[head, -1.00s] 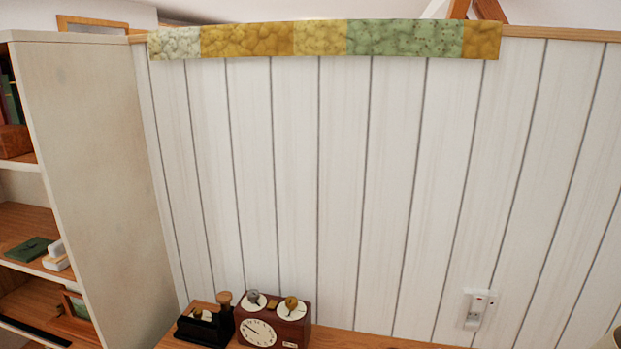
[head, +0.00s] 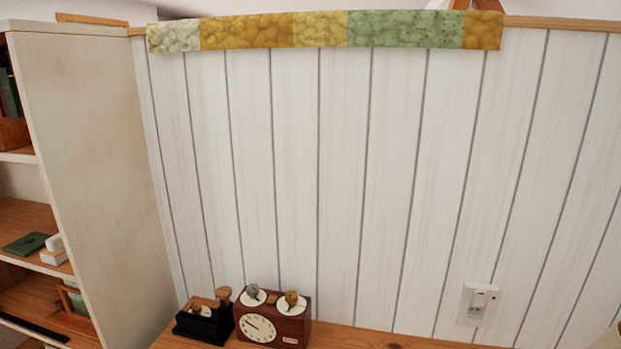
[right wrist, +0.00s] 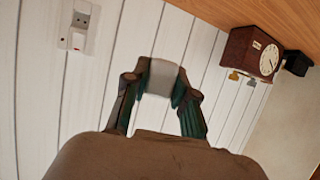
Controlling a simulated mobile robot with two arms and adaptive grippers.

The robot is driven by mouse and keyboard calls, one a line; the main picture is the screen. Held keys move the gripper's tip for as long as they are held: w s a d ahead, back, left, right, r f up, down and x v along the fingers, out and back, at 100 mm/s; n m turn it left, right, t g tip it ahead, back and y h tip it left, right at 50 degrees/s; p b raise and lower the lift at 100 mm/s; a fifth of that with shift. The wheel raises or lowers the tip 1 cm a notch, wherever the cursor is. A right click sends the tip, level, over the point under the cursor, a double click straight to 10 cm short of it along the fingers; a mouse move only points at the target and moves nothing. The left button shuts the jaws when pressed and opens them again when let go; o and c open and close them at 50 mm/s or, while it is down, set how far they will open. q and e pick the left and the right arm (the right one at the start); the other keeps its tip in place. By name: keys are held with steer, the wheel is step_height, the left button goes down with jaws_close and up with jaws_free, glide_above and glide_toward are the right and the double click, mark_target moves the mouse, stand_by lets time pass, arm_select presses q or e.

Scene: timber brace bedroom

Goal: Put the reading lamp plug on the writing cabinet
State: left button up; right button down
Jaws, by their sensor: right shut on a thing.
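In the right wrist view my right gripper (right wrist: 162,84) is shut on a pale grey-white block (right wrist: 162,76), which looks like the plug. Its face and any cord are hidden. The gripper is in front of the white plank wall, apart from the wooden top. The wooden top, likely the writing cabinet (head: 375,341), runs along the bottom of the head view; it also shows in the right wrist view (right wrist: 255,18), at the upper right. Neither gripper shows in the head view.
A brown clock (head: 273,320) and a black device with a wooden knob (head: 204,319) stand on the top at left; bare wood lies right of the clock. A white wall socket (head: 478,303) is at right. A shelf unit (head: 85,150) stands at left.

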steer(key=shift+f+b, duration=0.55)
steer(key=shift+f, duration=0.5)
steer(key=shift+f, duration=0.15)
steer(key=c, duration=0.9)
jaws_free()
steer(key=shift+o, duration=0.2)
steer(key=v, duration=0.7)
steer(key=shift+s, duration=0.25)
